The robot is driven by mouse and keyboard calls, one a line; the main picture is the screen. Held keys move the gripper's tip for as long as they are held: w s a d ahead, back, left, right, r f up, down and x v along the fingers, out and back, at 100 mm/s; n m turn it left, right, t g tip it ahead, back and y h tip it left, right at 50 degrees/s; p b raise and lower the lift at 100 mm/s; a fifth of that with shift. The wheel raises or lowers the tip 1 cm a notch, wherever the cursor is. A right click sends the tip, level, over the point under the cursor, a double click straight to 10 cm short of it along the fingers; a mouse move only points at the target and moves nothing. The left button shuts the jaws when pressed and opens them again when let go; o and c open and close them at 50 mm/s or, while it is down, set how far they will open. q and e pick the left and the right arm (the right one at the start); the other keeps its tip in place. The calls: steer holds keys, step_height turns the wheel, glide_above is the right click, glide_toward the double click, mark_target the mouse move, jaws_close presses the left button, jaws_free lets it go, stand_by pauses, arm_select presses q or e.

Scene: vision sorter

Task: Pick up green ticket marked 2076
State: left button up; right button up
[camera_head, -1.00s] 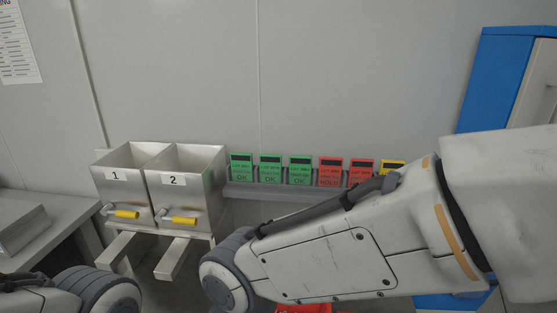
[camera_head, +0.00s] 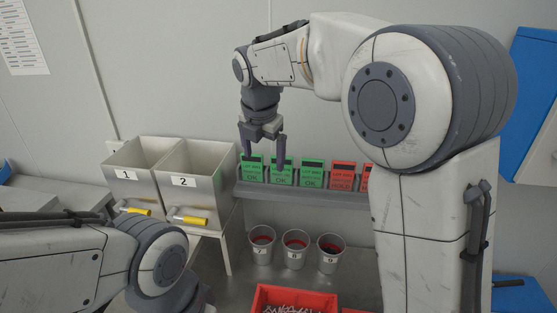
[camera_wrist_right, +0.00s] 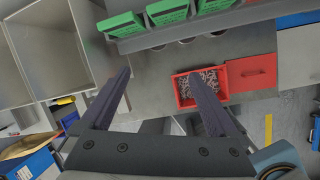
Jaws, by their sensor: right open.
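Three green tickets marked OK stand side by side on a grey wall ledge: a left one (camera_head: 252,174), a middle one (camera_head: 283,175) and a right one (camera_head: 312,174). Their lot numbers are too small to read, so I cannot tell which is 2076. My right gripper (camera_head: 264,158) is open and points down in front of the left and middle green tickets, its fingers partly covering them. In the right wrist view the open fingers (camera_wrist_right: 158,76) have nothing between them, and the green tickets (camera_wrist_right: 167,12) are at the top edge. My left gripper is out of view.
Red HOLD tickets (camera_head: 342,176) stand right of the green ones, partly behind my right arm. Two metal bins (camera_head: 195,165), marked 1 and 2, are at left. Metal cups (camera_head: 295,252) and a red tray (camera_head: 262,298) are below the ledge (camera_head: 245,188).

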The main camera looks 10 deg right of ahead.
steer(key=w+d+r+n, duration=0.3)
steer(key=w+d+n, duration=0.1)
steer(key=w, duration=0.1)
steer(key=shift+h, duration=0.4)
steer(key=x, duration=0.1)
steer(key=p+x, duration=0.1)
steer(key=x, duration=0.1)
steer(key=p+x, duration=0.1)
steer(key=x, duration=0.1)
steer(key=shift+w+d+r, duration=0.15)
steer(key=shift+d, duration=0.2)
steer(key=p+x, duration=0.2)
steer(key=x, duration=0.2)
steer(key=shift+d+f+p, duration=0.1)
steer(key=shift+f+p, duration=0.25)
steer(key=shift+f, duration=0.05)
steer(key=shift+w+f, duration=0.1)
steer(key=shift+f, duration=0.25)
steer(key=c, duration=1.1)
